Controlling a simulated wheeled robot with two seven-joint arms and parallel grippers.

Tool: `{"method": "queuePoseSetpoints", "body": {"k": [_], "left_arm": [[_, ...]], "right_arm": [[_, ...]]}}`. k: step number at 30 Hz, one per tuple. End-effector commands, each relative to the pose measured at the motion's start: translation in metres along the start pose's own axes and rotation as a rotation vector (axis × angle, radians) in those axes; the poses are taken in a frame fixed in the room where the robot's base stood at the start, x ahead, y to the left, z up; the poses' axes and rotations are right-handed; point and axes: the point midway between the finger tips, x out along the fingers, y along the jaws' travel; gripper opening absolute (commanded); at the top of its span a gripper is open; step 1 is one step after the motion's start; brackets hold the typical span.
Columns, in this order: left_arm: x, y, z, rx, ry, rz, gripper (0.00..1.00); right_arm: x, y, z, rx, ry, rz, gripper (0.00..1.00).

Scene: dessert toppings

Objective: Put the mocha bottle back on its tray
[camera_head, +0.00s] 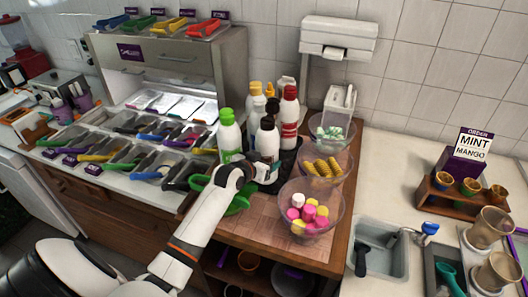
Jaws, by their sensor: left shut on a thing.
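The mocha bottle, as I take it, is the white bottle with a dark cap and dark label (267,141). It stands upright at the front of the bottle group. My left gripper (252,170) is at its lower part and is shut on it; the fingers are partly hidden. The black tray (290,167) holds other bottles right behind and beside it. I cannot tell whether the bottle's base rests on the tray or is just above it. My right gripper is not in view.
A green-capped bottle (229,136) stands close left, and a red-capped bottle (289,118) behind right. Clear bowls with pink and yellow sweets (310,214) and yellow pieces (325,166) stand right. A green item (238,206) lies below my gripper. Topping bins are left.

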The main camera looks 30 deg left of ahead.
Motion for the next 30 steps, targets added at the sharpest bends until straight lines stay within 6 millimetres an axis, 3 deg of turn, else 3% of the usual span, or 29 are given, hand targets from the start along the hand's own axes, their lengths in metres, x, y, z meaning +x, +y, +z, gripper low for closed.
{"method": "queuePoseSetpoints", "body": {"k": [11, 12, 16, 25, 30], "left_arm": [[0.003, 0.001, -0.003, 0.001, -0.015, 0.002, 0.47], [0.004, 0.000, -0.009, 0.000, -0.002, 0.001, 0.73], [0.004, 0.000, -0.008, 0.000, -0.002, 0.001, 0.91], [0.002, 0.000, -0.008, 0.001, -0.002, 0.001, 0.91], [-0.014, 0.001, -0.009, 0.001, -0.004, 0.001, 0.91]], "right_arm": [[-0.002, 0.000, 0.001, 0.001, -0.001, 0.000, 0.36], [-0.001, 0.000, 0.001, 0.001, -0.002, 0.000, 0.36], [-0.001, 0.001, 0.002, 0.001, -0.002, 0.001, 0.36], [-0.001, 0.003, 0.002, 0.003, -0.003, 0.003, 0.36], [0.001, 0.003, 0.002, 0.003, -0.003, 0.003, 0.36]]}}
